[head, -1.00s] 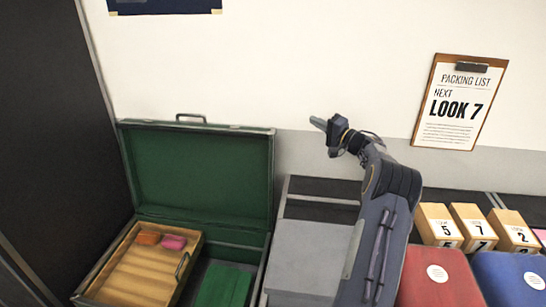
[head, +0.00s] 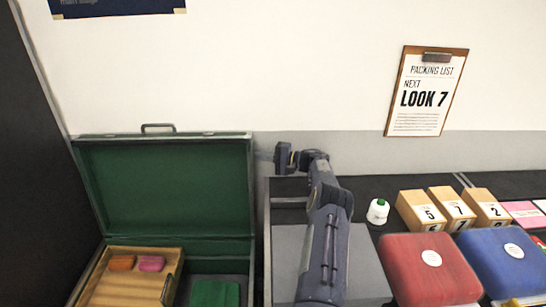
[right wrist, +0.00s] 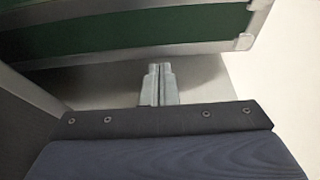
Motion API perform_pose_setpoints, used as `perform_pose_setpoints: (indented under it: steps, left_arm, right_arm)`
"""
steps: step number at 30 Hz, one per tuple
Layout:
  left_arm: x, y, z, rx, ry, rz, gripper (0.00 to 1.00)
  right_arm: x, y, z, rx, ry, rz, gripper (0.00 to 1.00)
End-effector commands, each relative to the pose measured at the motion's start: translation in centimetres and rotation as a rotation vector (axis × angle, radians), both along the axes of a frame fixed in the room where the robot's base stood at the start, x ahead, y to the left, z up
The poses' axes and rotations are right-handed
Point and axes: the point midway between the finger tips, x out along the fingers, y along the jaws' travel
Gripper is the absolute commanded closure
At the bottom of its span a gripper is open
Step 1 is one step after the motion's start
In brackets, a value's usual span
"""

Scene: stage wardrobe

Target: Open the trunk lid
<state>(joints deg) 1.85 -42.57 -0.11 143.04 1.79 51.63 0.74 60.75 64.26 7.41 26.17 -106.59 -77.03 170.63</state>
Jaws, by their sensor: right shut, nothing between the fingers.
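The trunk (head: 252,270) stands at the lower left in the head view. Its green-lined lid (head: 165,190) stands raised and upright at the back, with a handle (head: 158,127) on its top edge. My right gripper (head: 284,156) is just right of the lid's right edge, apart from it in that view. In the right wrist view the gripper's fingers (right wrist: 158,80) are together and empty, with a green, grey-edged part of the trunk (right wrist: 130,35) beyond them. My left gripper is not in view.
Inside the trunk are a wooden tray (head: 135,285) with orange and pink items and a green folded piece (head: 215,293). To the right are a white bottle (head: 377,211), numbered blocks (head: 420,208), a red cushion-like piece (head: 425,270) and a blue one (head: 505,260).

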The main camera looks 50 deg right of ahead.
Motion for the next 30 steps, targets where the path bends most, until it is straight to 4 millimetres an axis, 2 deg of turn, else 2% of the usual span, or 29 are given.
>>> perform_pose_setpoints:
  steps: [6, 17, 23, 30]
  left_arm:
    - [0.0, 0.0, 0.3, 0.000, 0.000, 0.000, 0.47]
    - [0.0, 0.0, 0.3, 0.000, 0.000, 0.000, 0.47]
    - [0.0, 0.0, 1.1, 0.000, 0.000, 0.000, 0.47]
    - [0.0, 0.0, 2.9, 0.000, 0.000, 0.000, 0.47]
  right_arm:
    - [1.3, 0.5, 0.0, 0.001, 0.000, 0.000, 1.00]
    - [1.4, 0.6, 0.0, -0.002, -0.003, 0.000, 1.00]
    - [0.6, 1.7, 0.7, -0.062, -0.056, 0.011, 1.00]
    - [-1.4, 4.0, 1.7, -0.152, -0.132, 0.004, 1.00]
